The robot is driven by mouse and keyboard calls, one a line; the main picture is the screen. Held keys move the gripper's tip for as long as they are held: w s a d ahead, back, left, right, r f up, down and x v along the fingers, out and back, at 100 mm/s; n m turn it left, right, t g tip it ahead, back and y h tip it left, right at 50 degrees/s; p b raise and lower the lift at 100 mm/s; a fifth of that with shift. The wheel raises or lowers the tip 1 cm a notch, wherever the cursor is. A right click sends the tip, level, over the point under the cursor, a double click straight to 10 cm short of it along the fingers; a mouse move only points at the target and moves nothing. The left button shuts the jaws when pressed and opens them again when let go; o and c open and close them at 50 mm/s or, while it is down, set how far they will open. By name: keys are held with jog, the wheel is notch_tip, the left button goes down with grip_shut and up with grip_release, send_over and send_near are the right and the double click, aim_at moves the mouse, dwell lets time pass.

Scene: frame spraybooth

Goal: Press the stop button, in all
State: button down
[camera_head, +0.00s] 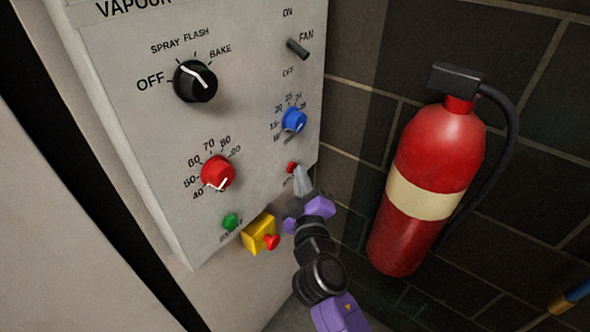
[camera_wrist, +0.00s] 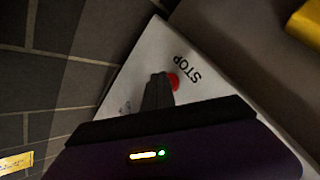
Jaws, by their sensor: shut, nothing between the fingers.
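The red stop button (camera_head: 292,168) sits low on the right side of the grey control panel (camera_head: 150,120). In the wrist view the stop button (camera_wrist: 173,82) is beside the printed word STOP and partly hidden behind my fingers. My gripper (camera_head: 301,172) is shut and empty, with its fingertips at the button's right edge in the head view. In the wrist view my gripper (camera_wrist: 158,78) overlaps the button's edge. I cannot tell whether the tips touch it.
The panel also carries a black knob (camera_head: 195,81), a red knob (camera_head: 218,173), a blue knob (camera_head: 294,119), a fan switch (camera_head: 298,48) and a green button (camera_head: 230,221). A yellow box with a red button (camera_head: 271,242) sits below. A fire extinguisher (camera_head: 428,180) is at the right wall.

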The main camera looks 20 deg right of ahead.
jog(key=shift+s, duration=0.1)
jog(key=shift+s+d, duration=0.5)
jog(key=shift+s, duration=0.15)
jog(key=s+d, duration=0.1)
jog(key=s, duration=0.1)
jog(key=s+d+p, duration=0.1)
jog(key=s+d, duration=0.1)
dwell(0.7)
dwell(0.6)
